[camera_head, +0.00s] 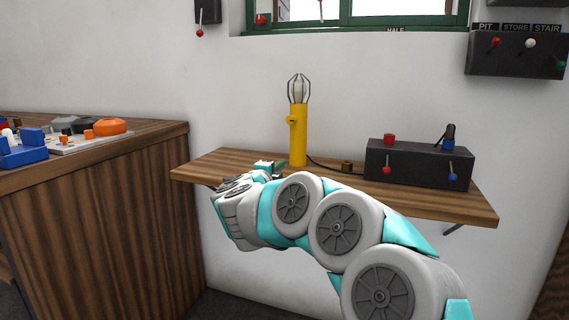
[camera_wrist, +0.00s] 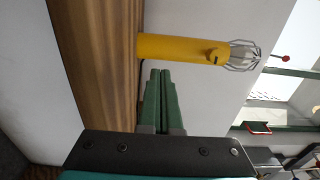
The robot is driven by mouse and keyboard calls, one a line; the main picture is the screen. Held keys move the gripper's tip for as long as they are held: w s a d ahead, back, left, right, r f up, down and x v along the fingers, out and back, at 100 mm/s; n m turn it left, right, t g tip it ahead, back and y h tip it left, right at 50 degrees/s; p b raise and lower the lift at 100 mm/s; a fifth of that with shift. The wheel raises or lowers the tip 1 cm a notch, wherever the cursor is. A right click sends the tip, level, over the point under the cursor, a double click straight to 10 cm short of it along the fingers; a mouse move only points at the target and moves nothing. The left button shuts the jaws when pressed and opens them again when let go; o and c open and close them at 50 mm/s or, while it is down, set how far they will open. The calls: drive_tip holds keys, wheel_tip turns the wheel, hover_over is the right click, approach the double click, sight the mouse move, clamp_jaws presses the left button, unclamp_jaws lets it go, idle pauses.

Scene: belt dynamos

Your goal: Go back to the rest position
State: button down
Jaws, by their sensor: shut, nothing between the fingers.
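My arm reaches out from the lower right in the head view to the wooden wall shelf (camera_head: 212,166). My gripper (camera_head: 268,165) is at the shelf, in front of and a little left of the foot of a yellow lamp (camera_head: 298,138) with a wire cage on top. In the wrist view my gripper (camera_wrist: 160,75) shows as two green fingers side by side, shut with nothing between them. The yellow lamp (camera_wrist: 180,48) lies just beyond the fingertips in that view, and the bare shelf (camera_wrist: 100,60) is to the left. I cannot tell whether the fingers touch the lamp.
A dark control box (camera_head: 415,165) with red and blue levers stands on the shelf at the right, with a cable towards the lamp. A wooden counter (camera_head: 100,210) with coloured parts is at the left. A green-framed window (camera_head: 400,21) and lever boxes (camera_head: 515,55) are above.

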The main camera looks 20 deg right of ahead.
drive_tip(key=v, duration=0.2)
drive_tip(key=shift+s+a, duration=0.25)
drive_tip(key=shift+s, duration=0.05)
drive_tip(key=a+r+n+t+y, duration=0.3)
drive_tip(key=a+n+y, duration=0.3)
drive_tip(key=a, duration=0.2)
drive_tip(key=s+a+f+n+g+y, duration=0.2)
drive_tip(key=s+a+f+n+y, duration=0.1)
drive_tip(key=s+a+n+y, duration=0.25)
drive_tip(key=s+a+f+n+g+y, duration=0.2)
drive_tip(key=s+a+f+n+y, duration=0.1)
drive_tip(key=s+a+n+y, duration=0.3)
drive_tip(key=s+d+f+n+g+h, duration=0.25)
drive_tip(key=s+f+n+g, duration=0.2)
drive_tip(key=s+f, duration=0.65)
drive_tip(key=s+d+f+n+g+h, duration=0.3)
drive_tip(key=s+f+g, duration=0.35)
drive_tip(key=s, duration=0.85)
drive_tip(key=s+d+f+g, duration=0.1)
drive_tip(key=s+d+g, duration=0.1)
drive_tip(key=s+d, duration=0.2)
drive_tip(key=s+d+f+g+h, duration=0.1)
drive_tip(key=s+d, duration=0.4)
drive_tip(key=s, duration=0.5)
drive_tip(key=shift+s+f+g+p, duration=0.35)
drive_tip(key=shift+f+g+p, duration=0.1)
drive_tip(key=shift+f+g, duration=0.3)
